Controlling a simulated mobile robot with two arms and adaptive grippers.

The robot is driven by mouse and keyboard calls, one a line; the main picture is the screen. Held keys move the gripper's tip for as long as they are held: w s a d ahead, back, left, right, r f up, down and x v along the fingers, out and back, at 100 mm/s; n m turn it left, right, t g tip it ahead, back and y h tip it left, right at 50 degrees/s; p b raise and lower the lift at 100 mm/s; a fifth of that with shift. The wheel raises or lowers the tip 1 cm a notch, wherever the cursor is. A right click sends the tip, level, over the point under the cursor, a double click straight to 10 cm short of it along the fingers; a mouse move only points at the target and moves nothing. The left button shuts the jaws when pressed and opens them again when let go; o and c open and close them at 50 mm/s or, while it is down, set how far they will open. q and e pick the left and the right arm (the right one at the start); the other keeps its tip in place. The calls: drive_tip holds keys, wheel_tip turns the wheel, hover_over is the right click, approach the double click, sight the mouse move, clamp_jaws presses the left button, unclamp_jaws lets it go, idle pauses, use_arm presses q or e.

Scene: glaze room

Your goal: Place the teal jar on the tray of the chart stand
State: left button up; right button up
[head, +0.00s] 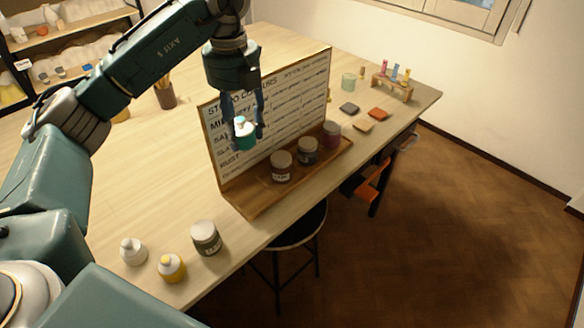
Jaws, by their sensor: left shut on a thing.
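My left gripper (243,122) points down and is shut on the teal jar (245,142), a small teal jar with a pale top. It holds the jar up in front of the left part of the chart stand's board (290,100), over the tray side. The chart stand's wooden tray (246,198) runs along the board's foot. Three jars stand on the tray: a brown one (281,172), a dark grey one (308,156) and a plum one (332,138). The tray's left end is bare. My right gripper is not in view.
A white bottle (133,254), a yellow jar (171,270) and a dark green jar (207,242) stand near the table's front edge. Tiles (378,114) and a vial rack (392,86) lie farther right. A stool (300,232) stands below the edge.

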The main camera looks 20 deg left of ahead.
use_arm(q)
drive_tip(key=shift+f, duration=0.4)
hover_over(252, 199)
wheel_tip(252, 199, down, 14)
drive_tip(key=shift+r+b, duration=0.25)
drive_tip(key=shift+b, duration=0.05)
wheel_tip(252, 199, down, 5)
drive_tip(key=shift+r+p, duration=0.15)
drive_tip(key=shift+p, duration=0.55)
drive_tip(key=shift+w+f, duration=0.1)
drive_tip(key=shift+f, duration=0.35)
drive_tip(key=shift+f, duration=0.1)
drive_tip(key=o, duration=1.4)
